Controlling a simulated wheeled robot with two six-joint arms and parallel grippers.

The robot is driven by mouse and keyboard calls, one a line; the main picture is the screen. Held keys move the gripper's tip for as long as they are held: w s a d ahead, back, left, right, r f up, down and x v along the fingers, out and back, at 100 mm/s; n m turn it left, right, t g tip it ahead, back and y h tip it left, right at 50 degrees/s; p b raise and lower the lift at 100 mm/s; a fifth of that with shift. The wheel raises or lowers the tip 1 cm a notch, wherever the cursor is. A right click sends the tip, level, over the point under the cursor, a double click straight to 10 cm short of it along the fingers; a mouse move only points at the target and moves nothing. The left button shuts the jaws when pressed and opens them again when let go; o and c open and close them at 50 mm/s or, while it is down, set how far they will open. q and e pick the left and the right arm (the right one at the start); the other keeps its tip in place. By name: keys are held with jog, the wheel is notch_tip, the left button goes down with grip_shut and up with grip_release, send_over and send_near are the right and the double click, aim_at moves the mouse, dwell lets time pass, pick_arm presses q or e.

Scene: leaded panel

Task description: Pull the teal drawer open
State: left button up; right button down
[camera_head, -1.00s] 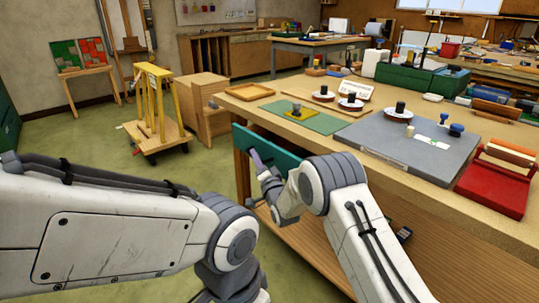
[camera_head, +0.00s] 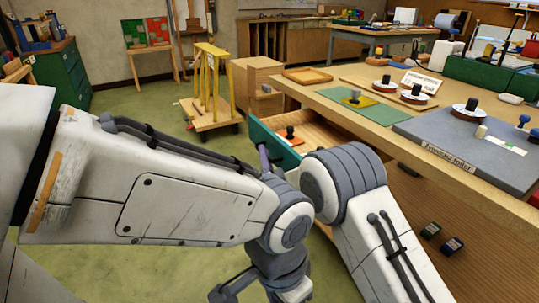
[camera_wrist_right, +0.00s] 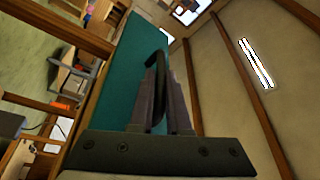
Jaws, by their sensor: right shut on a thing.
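The teal drawer (camera_head: 259,133) stands pulled out from the wooden bench, its wooden inside showing in the head view. Its teal front fills the middle of the right wrist view (camera_wrist_right: 118,82). My right gripper (camera_head: 264,158) is at that front. In the right wrist view its fingers (camera_wrist_right: 160,95) are closed on the dark curved drawer handle (camera_wrist_right: 158,58). My right arm hides part of the front in the head view. My left gripper (camera_head: 232,288) hangs low at the bottom, away from the drawer; its jaw opening is unclear.
A small orange-red piece with a black knob (camera_head: 290,134) is inside the drawer. The bench top (camera_head: 330,92) carries a green mat, reels and a grey board (camera_head: 460,145). A yellow-framed trolley (camera_head: 212,116) stands beyond. Green floor is open at left.

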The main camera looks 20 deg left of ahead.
jog(key=c, duration=0.9)
grip_release()
jog(key=v, duration=1)
jog(key=shift+s+d, duration=0.15)
jog(key=shift+s, duration=0.05)
